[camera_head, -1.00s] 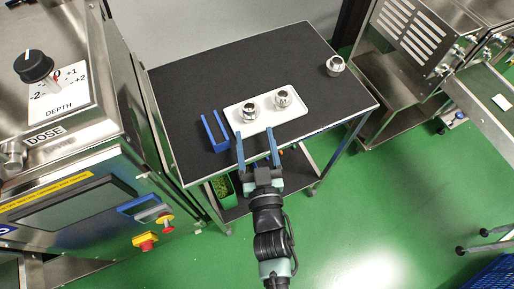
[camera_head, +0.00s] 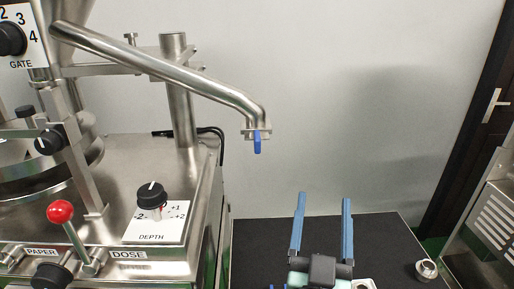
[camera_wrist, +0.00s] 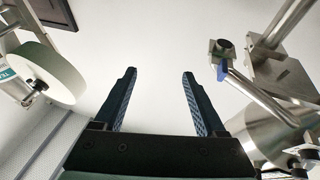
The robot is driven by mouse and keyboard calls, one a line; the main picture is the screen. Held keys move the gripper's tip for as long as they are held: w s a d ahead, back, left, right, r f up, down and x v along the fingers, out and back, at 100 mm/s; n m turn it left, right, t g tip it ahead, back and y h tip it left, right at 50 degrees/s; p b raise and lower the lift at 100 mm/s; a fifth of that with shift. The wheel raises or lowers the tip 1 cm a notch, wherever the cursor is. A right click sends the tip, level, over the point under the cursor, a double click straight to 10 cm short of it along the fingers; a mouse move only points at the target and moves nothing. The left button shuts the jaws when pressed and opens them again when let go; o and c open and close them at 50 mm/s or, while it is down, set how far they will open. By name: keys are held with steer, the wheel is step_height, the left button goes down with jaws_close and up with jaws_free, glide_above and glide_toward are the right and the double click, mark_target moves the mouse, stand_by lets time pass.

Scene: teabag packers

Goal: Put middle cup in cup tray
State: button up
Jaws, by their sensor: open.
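One steel cup (camera_head: 426,269) stands on the black table (camera_head: 385,235) near its right edge. The white cup tray (camera_head: 370,283) barely shows at the bottom edge of the head view, right of my gripper. The rest of the tray and anything on it are hidden or out of frame. My gripper (camera_head: 324,198) is open, with two long blue fingers pointing up and nothing between them. In the wrist view my open gripper (camera_wrist: 160,73) faces a plain wall, and no cup shows there.
A steel machine fills the left, with a DEPTH knob (camera_head: 151,195), a red-balled lever (camera_head: 60,212) and a slanting pipe (camera_head: 180,72) ending in a blue tip (camera_head: 257,143). A vented steel cabinet (camera_head: 495,220) stands at the right. A white roll (camera_wrist: 45,75) shows in the wrist view.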

steer(key=s+a+r+t+y, duration=0.1)
steer(key=a+r+t, duration=0.1)
steer(key=r, duration=0.7)
steer(key=s+a+r+t, duration=0.1)
steer(key=a+r, duration=0.2)
steer(key=r, duration=0.6)
steer(key=s+a+r+n+t+y, duration=0.1)
steer(key=s+a+r+y, duration=0.1)
steer(key=s+r, duration=0.2)
steer(key=s+a+r+n+t+y, duration=0.1)
steer(key=s+r, duration=0.4)
steer(key=r, duration=0.5)
steer(key=a+t+y, duration=0.1)
steer(key=a, duration=0.1)
steer(key=shift+a+r+n, duration=0.2)
steer(key=shift+a+n, duration=0.15)
steer(key=shift+n, duration=0.05)
